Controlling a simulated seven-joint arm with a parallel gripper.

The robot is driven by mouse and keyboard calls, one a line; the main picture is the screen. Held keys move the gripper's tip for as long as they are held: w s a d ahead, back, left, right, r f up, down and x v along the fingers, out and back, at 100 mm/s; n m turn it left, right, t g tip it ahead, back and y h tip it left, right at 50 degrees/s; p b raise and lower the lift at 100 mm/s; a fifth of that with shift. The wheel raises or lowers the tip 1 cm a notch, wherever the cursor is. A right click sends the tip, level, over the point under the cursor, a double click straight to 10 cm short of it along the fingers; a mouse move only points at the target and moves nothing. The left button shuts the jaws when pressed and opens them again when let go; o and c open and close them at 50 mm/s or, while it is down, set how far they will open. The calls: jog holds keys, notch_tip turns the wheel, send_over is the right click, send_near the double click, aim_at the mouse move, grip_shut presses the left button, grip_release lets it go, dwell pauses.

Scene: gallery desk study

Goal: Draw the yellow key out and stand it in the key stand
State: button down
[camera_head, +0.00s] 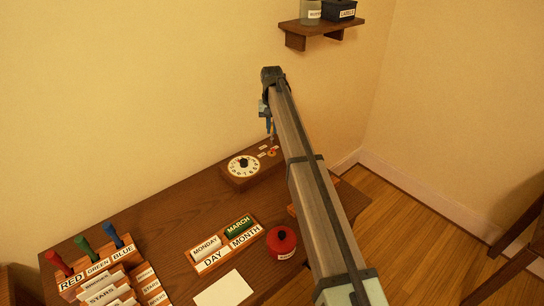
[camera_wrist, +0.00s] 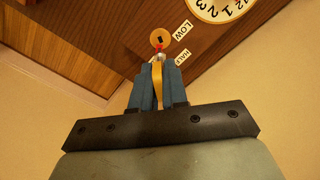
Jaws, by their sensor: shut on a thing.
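My gripper (camera_wrist: 158,84) has its blue fingers shut on the yellow key (camera_wrist: 158,88). In the head view my gripper (camera_head: 269,124) points down above the right end of the wooden dial box (camera_head: 238,185). In the wrist view the key's metal end is close to a round brass keyhole plate (camera_wrist: 158,38) with a dark slot and a red mark. I cannot tell whether the key's tip is inside the slot or just clear of it. I cannot make out the key stand for sure; my arm hides part of the desk.
On the desk (camera_head: 150,215) stand a red, green and blue labelled rack (camera_head: 92,270), a day and month block (camera_head: 228,246), a white card (camera_head: 224,289) and a red round container (camera_head: 281,241). A wall shelf (camera_head: 320,27) is above right. Bare desk lies left of the dial box.

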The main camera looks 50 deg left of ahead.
jog(key=w+d+m, duration=0.1)
jog(key=w+d, duration=0.5)
jog(key=w, duration=0.1)
jog(key=d+m, duration=0.9)
jog(key=d, duration=0.9)
jog(key=shift+w+d+f, duration=0.2)
jog(key=shift+d, duration=0.2)
jog(key=shift+f, duration=0.15)
jog(key=shift+f, duration=2.6)
jog(key=shift+f, duration=1.65)
